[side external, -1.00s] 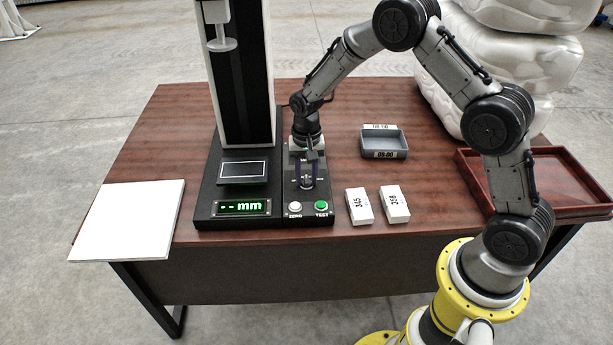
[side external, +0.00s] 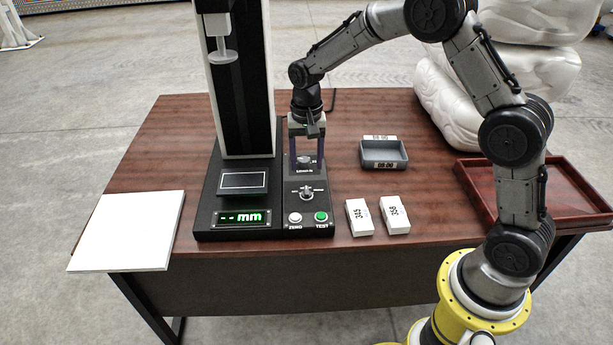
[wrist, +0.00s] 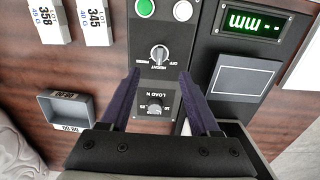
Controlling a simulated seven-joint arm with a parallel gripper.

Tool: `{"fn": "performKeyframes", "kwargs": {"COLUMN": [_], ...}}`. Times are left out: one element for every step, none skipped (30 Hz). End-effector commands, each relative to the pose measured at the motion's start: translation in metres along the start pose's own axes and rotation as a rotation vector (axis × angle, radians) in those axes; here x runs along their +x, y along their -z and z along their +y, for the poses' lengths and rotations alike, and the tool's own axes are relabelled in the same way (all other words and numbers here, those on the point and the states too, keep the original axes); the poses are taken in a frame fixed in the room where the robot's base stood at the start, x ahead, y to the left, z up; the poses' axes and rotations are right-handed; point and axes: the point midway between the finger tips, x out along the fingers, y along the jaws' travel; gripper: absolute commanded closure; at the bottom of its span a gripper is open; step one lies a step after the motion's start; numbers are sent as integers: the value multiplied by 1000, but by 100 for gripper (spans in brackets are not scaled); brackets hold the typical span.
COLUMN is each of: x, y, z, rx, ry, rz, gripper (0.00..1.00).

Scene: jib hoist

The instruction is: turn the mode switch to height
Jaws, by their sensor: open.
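The mode switch (side external: 306,193) is a dark round knob with a light grip bar on the black control panel. It also shows in the wrist view (wrist: 159,53), where small labels sit around it, HEIGHT in the middle. Its light pointer mark appears to face the HEIGHT label. My gripper (side external: 306,178) is open and empty, its fingers above the panel on the load dial side of the switch, apart from the knob. In the wrist view my gripper (wrist: 158,74) has its fingertips to either side, short of the switch. The green display (side external: 240,217) reads "-- mm".
The load dial (wrist: 155,102) sits between my fingers in the wrist view. The white ZERO button (side external: 295,218) and green TEST button (side external: 321,217) lie in front of the switch. The tester's column (side external: 243,90) stands close to the left. Two white boxes (side external: 360,217) (side external: 395,214) and a grey tray (side external: 383,165) are right.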

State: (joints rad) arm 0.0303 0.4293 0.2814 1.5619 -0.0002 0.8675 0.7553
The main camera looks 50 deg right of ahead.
Motion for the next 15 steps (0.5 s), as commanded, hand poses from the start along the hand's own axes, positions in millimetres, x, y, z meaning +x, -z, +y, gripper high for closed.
{"fn": "performKeyframes", "kwargs": {"x": [-11,-16,-22,-26,-30,-35,-37,-39,-42,-43,-44,-45,-46,-46,-46], "y": [1,1,1,1,1,0,0,0,0,0,0,0,0,0,0], "z": [-1,0,0,-1,-1,0,0,0,0,0,0,0,0,0,0], "rx": [0,0,0,0,0,0,0,0,0,0,0,0,0,0,0], "ry": [3,3,3,3,3,2,2,1,1,0,0,0,0,0,0], "rz": [3,3,3,3,3,2,2,2,1,0,0,0,0,0,0], "gripper": [37,37,37,37,37,37,37,37,37,37,37,37,37,37,37]}}
